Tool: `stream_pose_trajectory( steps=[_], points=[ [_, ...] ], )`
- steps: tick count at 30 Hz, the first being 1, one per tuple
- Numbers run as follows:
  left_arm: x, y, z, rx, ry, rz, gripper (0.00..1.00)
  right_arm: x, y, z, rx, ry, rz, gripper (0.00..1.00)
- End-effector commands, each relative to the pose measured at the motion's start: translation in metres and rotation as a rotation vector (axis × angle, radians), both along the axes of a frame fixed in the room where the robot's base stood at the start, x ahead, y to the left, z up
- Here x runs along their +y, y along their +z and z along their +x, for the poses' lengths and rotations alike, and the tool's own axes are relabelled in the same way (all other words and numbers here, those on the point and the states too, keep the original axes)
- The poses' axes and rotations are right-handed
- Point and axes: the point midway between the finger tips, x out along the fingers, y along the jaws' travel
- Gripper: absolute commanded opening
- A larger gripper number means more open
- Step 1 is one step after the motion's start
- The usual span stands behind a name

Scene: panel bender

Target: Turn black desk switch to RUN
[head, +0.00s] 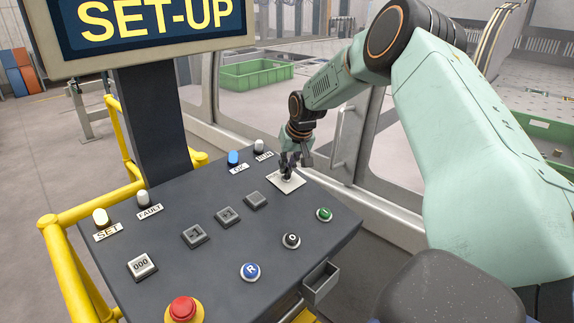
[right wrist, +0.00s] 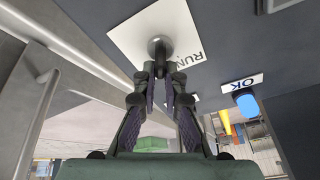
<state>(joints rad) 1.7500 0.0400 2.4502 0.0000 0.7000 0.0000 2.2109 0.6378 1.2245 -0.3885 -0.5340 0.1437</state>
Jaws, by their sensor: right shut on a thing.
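The switch (right wrist: 158,46) stands on a white square plate (head: 291,186) at the back right of the dark desk. In the right wrist view the plate (right wrist: 128,38) carries the word RUN near one corner. My right gripper (head: 287,170) comes down over the switch from behind. Its fingers (right wrist: 158,75) are shut on the switch's handle, which they partly hide. Which way the handle points is hard to tell. The screen (head: 150,20) above the desk reads SET-UP. My left gripper is not in view.
The desk also bears a blue OK lamp (head: 233,158), a RUN lamp (head: 259,146), a pale SET lamp (head: 101,216), a red mushroom button (head: 183,308) and several push buttons. A yellow rail (head: 75,260) edges its left side. A glazed machine frame with a door handle (head: 337,138) stands close behind.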

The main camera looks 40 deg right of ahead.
Motion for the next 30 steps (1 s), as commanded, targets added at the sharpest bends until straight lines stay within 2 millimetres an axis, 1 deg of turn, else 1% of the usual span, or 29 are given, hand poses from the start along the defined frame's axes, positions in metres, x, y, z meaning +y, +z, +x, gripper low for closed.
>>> stream_pose_trajectory(
  steps=[7, 14, 20, 30],
  points=[
    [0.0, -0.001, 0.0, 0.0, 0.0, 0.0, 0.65, 0.001, -0.001, 0.001, -0.003, 0.012, -0.002, 0.0],
    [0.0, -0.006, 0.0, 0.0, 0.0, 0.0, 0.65, 0.002, -0.001, 0.001, -0.005, 0.105, -0.023, 0.0],
    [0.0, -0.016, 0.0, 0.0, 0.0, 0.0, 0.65, 0.005, -0.002, 0.002, -0.009, 0.262, -0.059, 0.0],
    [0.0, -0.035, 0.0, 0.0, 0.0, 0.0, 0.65, 0.01, -0.002, 0.003, -0.014, 0.575, -0.131, 0.0]
  ],
)
